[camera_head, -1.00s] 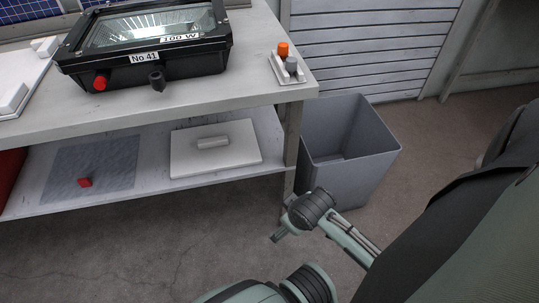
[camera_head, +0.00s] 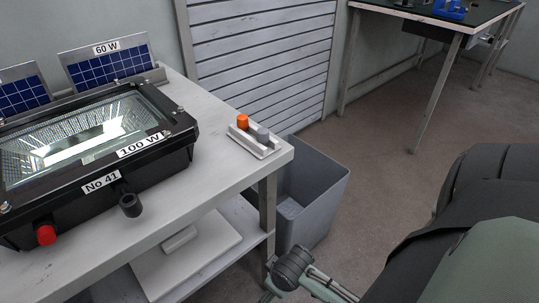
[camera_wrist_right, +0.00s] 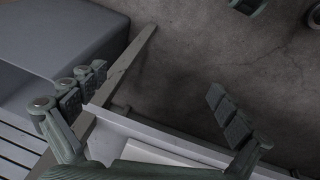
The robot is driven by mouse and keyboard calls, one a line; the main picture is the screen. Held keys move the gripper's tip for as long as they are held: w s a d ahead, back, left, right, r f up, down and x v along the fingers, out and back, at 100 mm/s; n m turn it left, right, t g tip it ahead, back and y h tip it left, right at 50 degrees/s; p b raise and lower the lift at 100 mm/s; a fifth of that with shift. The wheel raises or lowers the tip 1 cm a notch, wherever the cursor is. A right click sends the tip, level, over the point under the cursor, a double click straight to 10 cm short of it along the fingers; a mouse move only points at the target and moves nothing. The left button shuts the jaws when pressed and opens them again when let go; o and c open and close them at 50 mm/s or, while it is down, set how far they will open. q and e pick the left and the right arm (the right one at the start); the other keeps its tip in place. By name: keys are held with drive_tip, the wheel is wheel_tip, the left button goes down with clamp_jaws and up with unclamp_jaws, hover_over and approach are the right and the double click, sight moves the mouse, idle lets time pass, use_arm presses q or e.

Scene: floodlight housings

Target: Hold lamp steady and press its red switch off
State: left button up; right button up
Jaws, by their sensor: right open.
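The floodlight lamp (camera_head: 95,150) is a black housing with a glass front, labelled No 41 and 100 W, lying on the white table at the left of the head view. Its red switch (camera_head: 46,235) sticks out of the front side near the left, beside a black knob (camera_head: 130,205). My right gripper (camera_wrist_right: 155,105) is open and empty in the right wrist view, beside the table's lower part and the grey bin. My left gripper is out of view.
A grey bin (camera_head: 312,190) stands on the floor right of the table. A small white holder with an orange and a grey knob (camera_head: 255,139) sits at the table's right corner. Solar panels (camera_head: 108,67) stand behind the lamp. A second table (camera_head: 440,18) is at the far right.

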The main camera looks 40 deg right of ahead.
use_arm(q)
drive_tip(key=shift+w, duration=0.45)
use_arm(e)
drive_tip(key=shift+w+a, duration=0.1)
drive_tip(key=shift+c, duration=0.5)
